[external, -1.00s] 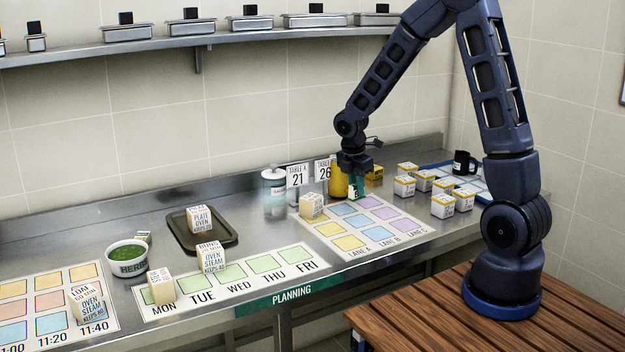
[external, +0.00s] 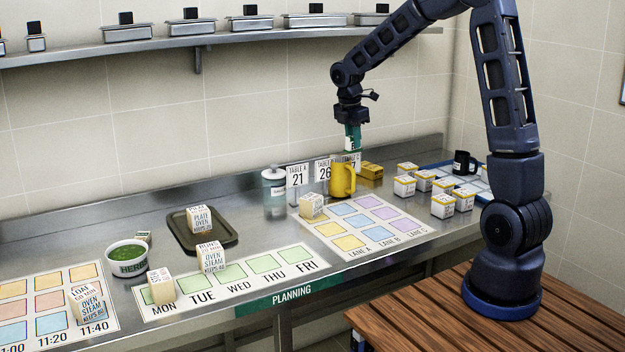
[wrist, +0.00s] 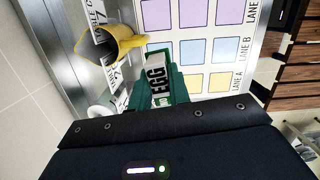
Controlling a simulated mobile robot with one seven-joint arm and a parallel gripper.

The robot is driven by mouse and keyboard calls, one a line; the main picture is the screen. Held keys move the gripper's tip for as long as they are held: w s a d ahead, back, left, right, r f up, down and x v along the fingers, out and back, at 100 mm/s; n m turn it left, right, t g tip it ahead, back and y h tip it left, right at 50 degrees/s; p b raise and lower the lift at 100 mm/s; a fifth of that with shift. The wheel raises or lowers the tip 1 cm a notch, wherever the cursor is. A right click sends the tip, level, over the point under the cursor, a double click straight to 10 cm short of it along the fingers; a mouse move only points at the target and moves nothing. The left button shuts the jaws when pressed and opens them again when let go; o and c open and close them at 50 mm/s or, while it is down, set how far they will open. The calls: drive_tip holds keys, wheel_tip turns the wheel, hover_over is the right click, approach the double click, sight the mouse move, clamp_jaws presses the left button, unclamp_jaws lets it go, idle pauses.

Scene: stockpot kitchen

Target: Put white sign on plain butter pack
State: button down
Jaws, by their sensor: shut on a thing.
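My gripper (external: 353,138) is shut on a small white sign marked EGG (wrist: 157,88), which sits between its green fingers in the wrist view. In the external view only a little of the sign shows. The gripper hangs above the counter, over the table signs and the yellow jug. A yellow pack (external: 371,170), which looks like a butter pack, lies on the counter behind and right of the jug, below my gripper and apart from it. I cannot tell whether its faces are plain.
The yellow jug (external: 342,181) and white table signs (external: 297,176) stand close below. The lane mat (external: 348,243) has one box (external: 311,205) on it. Several white-and-yellow boxes (external: 404,186) stand at right, near a blue tray (external: 436,166) with a black mug (external: 463,162).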

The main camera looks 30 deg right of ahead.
drive_tip(key=w+d+f, duration=0.2)
drive_tip(key=w+d, duration=0.8)
drive_tip(key=w, duration=0.3)
drive_tip(key=m, duration=0.1)
hover_over(371, 165)
wheel_tip(371, 165, down, 4)
drive_tip(key=f, duration=0.9)
drive_tip(key=shift+a+f, duration=0.3)
drive_tip(key=shift+a, duration=0.1)
drive_tip(key=shift+f, duration=0.2)
drive_tip(key=c, duration=1.5)
unclamp_jaws()
drive_tip(key=shift+o, duration=0.9)
